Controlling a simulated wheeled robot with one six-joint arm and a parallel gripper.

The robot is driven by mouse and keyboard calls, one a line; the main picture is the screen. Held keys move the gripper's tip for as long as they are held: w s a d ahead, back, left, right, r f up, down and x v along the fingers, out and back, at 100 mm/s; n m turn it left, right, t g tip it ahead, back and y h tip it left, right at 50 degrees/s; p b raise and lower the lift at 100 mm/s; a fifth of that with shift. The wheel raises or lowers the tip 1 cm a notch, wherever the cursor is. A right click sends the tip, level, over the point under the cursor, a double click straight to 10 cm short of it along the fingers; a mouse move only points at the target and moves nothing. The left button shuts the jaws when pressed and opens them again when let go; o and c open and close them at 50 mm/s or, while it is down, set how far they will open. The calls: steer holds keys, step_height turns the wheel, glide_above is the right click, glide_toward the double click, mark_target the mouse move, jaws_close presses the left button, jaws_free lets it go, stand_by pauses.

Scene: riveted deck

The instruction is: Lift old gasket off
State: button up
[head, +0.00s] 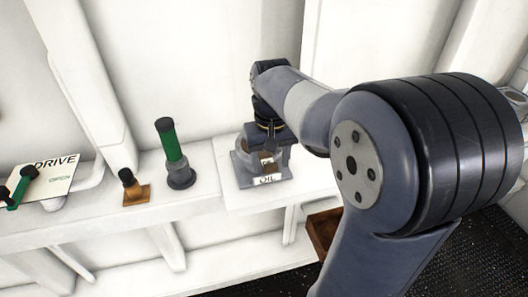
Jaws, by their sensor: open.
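A grey metal housing (244,172) with a white OIL label (267,180) sits on the white ledge (231,198). My gripper (268,150) points down right over the top of this housing, with its fingers open. A small brownish patch shows at the housing's top near the fingertips; I cannot tell whether it is the old gasket. The gripper hides much of the housing's top, and no gasket can be made out clearly. I cannot tell whether the fingers touch anything.
Left of the housing stand a green cylinder (171,142) in a grey base and a black-topped orange-brown fitting (134,190). A DRIVE/OPEN sign (62,172) with a green-and-black handle (20,186) is farther left. A brown open box (321,232) is below the ledge.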

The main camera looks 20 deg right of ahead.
steer(key=c, duration=1.1)
steer(key=shift+o, duration=0.2)
steer(key=shift+r, duration=0.15)
